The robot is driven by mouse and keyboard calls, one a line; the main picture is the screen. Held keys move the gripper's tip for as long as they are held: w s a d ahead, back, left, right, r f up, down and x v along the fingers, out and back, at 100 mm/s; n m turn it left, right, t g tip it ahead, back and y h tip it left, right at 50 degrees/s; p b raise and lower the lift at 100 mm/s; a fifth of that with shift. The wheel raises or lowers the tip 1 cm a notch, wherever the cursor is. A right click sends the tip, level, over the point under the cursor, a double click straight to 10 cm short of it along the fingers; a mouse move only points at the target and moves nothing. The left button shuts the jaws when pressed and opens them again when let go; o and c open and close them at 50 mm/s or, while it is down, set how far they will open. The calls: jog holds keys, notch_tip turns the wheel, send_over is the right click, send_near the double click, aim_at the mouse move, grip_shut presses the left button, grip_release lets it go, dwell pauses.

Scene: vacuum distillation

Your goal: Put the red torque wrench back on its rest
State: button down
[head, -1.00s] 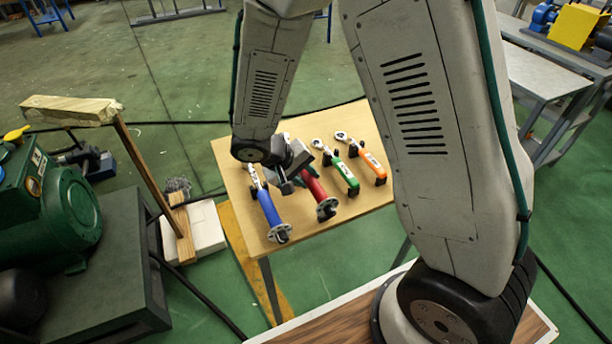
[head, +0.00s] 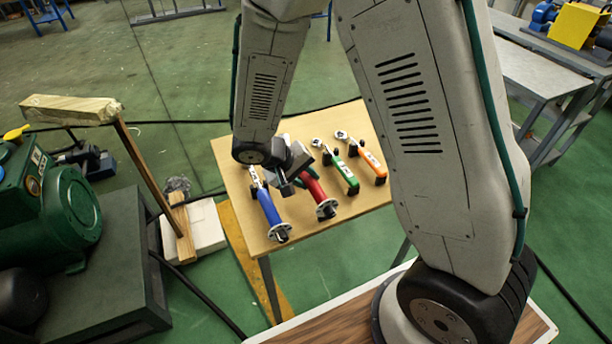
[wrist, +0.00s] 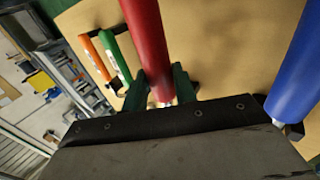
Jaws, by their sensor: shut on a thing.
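The red torque wrench (head: 314,188) is over the tan table (head: 340,222), between the blue wrench (head: 268,207) and the green wrench. My gripper (head: 295,182) is shut on the red wrench, towards its head end, which my gripper and arm hide in the head view. The red handle (wrist: 147,40) runs up out of my gripper's dark green fingers (wrist: 168,85) in the wrist view.
The green wrench (head: 346,175) and orange wrench (head: 373,163) lie on black rests to the right. The blue wrench (wrist: 300,75) is close on the right in the wrist view. A green machine (head: 55,205) stands left of the table. The table's front right is bare.

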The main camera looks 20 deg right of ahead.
jog(key=shift+f, duration=1)
jog(key=c, duration=1)
grip_release()
jog(key=shift+c, duration=0.2)
